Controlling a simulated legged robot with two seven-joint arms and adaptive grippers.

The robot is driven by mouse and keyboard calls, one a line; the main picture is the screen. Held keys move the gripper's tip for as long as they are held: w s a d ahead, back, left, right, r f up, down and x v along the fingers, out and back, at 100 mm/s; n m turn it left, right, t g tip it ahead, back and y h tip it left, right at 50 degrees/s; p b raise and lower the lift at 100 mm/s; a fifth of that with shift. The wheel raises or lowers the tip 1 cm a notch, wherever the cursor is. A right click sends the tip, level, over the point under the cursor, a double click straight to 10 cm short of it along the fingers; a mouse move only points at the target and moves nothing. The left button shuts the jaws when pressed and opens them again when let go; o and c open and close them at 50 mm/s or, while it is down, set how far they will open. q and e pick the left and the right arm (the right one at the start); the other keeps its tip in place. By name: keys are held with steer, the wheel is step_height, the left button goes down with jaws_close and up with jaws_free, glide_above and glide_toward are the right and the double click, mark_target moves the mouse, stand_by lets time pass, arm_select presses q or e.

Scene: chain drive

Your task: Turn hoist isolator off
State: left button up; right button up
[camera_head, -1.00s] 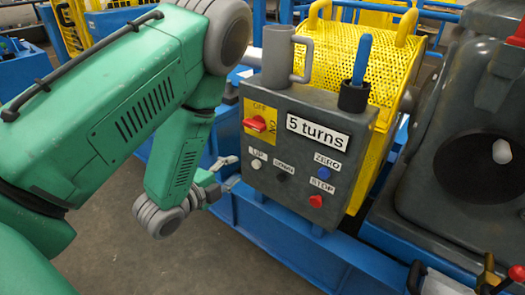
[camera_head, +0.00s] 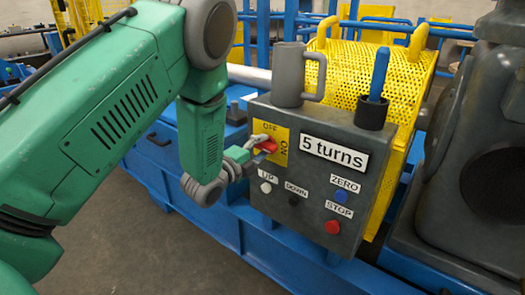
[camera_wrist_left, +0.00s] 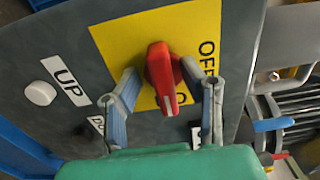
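The hoist isolator is a red rotary knob (camera_head: 267,146) on a yellow plate marked OFF and ON, on a grey control box (camera_head: 318,113). In the left wrist view the knob (camera_wrist_left: 160,70) has its white-marked end pointing down the picture, toward the partly hidden ON label; OFF is to the right. My left gripper (camera_head: 259,142) is at the knob. In the left wrist view its fingers (camera_wrist_left: 161,80) are open, one on each side of the knob. The right fingertip is very close to it; I cannot tell whether it touches. My right gripper is not in view.
The box also carries a white UP button (camera_head: 265,188), a black DOWN button (camera_head: 294,201), a blue ZERO button (camera_head: 341,195) and a red STOP button (camera_head: 332,227). A grey mug (camera_head: 289,75) and a blue-handled tool in a black cup (camera_head: 371,112) stand on top.

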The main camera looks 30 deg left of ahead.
arm_select(q)
steer(key=shift+w+d+r, duration=0.15)
steer(key=shift+w+d, duration=0.1)
steer(key=shift+d, duration=0.25)
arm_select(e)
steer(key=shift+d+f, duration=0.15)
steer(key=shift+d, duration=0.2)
arm_select(q)
steer(key=shift+a, duration=0.15)
jaws_close()
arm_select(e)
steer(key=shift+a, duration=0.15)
